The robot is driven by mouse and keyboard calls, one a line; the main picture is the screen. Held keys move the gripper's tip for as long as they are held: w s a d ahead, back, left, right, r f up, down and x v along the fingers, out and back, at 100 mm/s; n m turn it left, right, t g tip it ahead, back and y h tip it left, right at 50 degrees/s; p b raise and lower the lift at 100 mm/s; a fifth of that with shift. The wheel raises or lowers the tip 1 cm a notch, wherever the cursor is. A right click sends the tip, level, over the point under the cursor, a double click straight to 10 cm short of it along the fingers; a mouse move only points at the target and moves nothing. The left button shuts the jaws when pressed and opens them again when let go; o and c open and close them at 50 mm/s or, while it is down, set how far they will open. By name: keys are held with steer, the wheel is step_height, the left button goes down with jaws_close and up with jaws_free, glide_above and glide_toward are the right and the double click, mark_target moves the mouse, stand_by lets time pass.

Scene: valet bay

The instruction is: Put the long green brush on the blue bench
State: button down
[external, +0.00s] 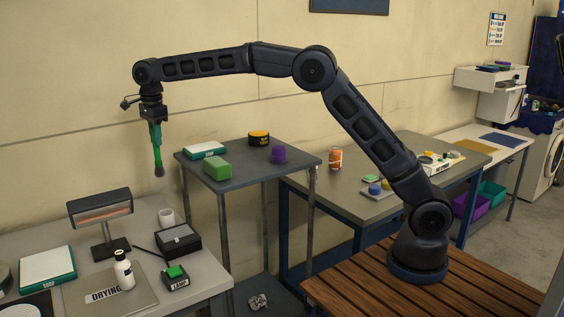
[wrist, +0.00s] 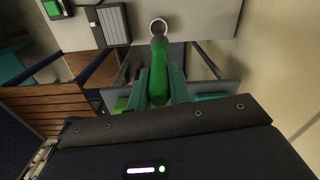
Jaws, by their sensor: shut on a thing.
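The long green brush (external: 157,150) hangs nearly upright from my gripper (external: 154,124), its dark tip pointing down in the air at the left. In the wrist view my gripper (wrist: 160,88) is shut on the green brush (wrist: 158,68), with one finger on each side. The bench with blue legs and a grey top (external: 365,207) stands right of centre, beyond the tall shelf stand and well away from the brush. Part of its top is hidden behind my arm.
A shelf stand (external: 240,165) holds a green block (external: 217,168), a purple item (external: 278,155) and a black-yellow tin (external: 259,138). A drying table (external: 215,275) at front left carries a lamp (external: 101,212), bottle (external: 124,270) and mug (external: 167,217). The blue-legged bench has clear patches between several small objects.

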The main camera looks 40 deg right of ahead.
steer(key=shift+r, duration=0.65)
step_height(320, 180, up, 4)
steer(key=shift+r, duration=0.25)
steer(key=w+d+m, duration=0.2)
steer(key=w+d, duration=0.4)
steer(key=d, duration=0.9)
steer(key=w+d+f+m, duration=0.1)
steer(key=w+d+m, duration=0.3)
steer(key=d, duration=1)
steer(key=w+d+m, duration=0.1)
steer(key=w+d, duration=0.6)
steer(key=d, duration=0.8)
steer(key=s+d+m, duration=0.2)
steer(key=s+d, duration=0.1)
steer(key=d, duration=1)
steer(key=s+d+m, duration=0.3)
steer(key=d, duration=1)
steer(key=s+d+m, duration=0.2)
steer(key=s+d, duration=0.1)
steer(key=d, duration=0.9)
steer(key=s+d+r+m, duration=0.1)
steer(key=s+d+m, duration=0.1)
steer(key=s+d, duration=0.55)
steer(key=s+d+m, duration=0.2)
steer(key=s+d, duration=0.3)
steer(key=d, duration=0.5)
step_height(320, 180, down, 27)
steer(key=shift+d, duration=0.2)
steer(key=shift+s+f, duration=0.1)
